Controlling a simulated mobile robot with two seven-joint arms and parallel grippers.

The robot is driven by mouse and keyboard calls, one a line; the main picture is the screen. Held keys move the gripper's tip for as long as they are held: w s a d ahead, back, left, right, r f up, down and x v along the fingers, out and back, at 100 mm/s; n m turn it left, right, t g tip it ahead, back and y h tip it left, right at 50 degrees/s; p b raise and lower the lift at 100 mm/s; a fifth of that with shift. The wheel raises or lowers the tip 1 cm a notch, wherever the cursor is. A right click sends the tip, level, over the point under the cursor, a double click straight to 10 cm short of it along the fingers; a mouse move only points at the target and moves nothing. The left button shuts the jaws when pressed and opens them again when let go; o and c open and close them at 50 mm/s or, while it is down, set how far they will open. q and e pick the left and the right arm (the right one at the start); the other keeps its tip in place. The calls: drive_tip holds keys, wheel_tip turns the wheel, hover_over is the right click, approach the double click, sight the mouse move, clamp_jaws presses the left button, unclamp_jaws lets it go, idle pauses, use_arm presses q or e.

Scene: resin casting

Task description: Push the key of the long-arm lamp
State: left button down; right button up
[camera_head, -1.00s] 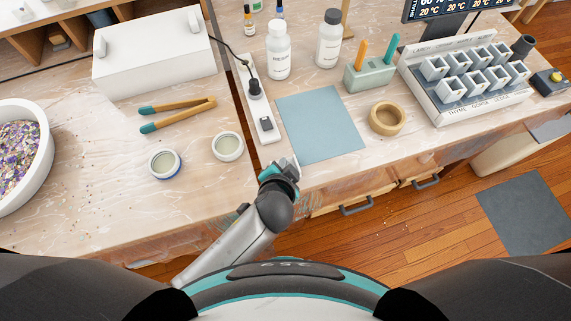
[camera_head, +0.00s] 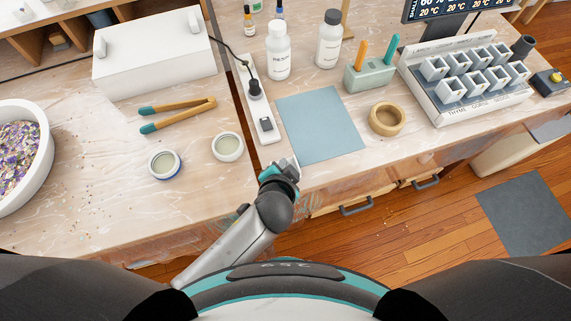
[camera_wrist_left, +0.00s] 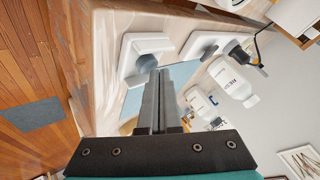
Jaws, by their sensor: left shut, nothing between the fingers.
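No long-arm lamp can be made out in these views. A white strip (camera_head: 270,137) on the table carries a small dark key-like block (camera_head: 266,124) and a black plug (camera_head: 254,88) with a cord. I cannot tell whether that block is the lamp's key. My left gripper (camera_head: 286,165) is shut and empty at the table's front edge, by the strip's near end. In the left wrist view, its closed fingers (camera_wrist_left: 162,75) point towards a white plate with a grey raised part (camera_wrist_left: 148,45); contact cannot be judged. My right gripper is not in view.
A blue-grey mat (camera_head: 320,125) lies right of the strip, with a round wooden bowl (camera_head: 387,119) beyond it. Two white bottles stand behind the mat. An open jar (camera_head: 227,147) and tongs (camera_head: 178,113) lie to the left. Drawer handles project below the table edge.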

use_arm(q)
drive_tip(key=shift+f, duration=0.15)
idle(0.5)
drive_tip(key=shift+f, duration=0.35)
drive_tip(key=shift+a+r+p, duration=0.1)
drive_tip(key=shift+r+p, duration=0.35)
idle(0.4)
wheel_tip(320, 180, up, 6)
drive_tip(key=p, duration=0.6)
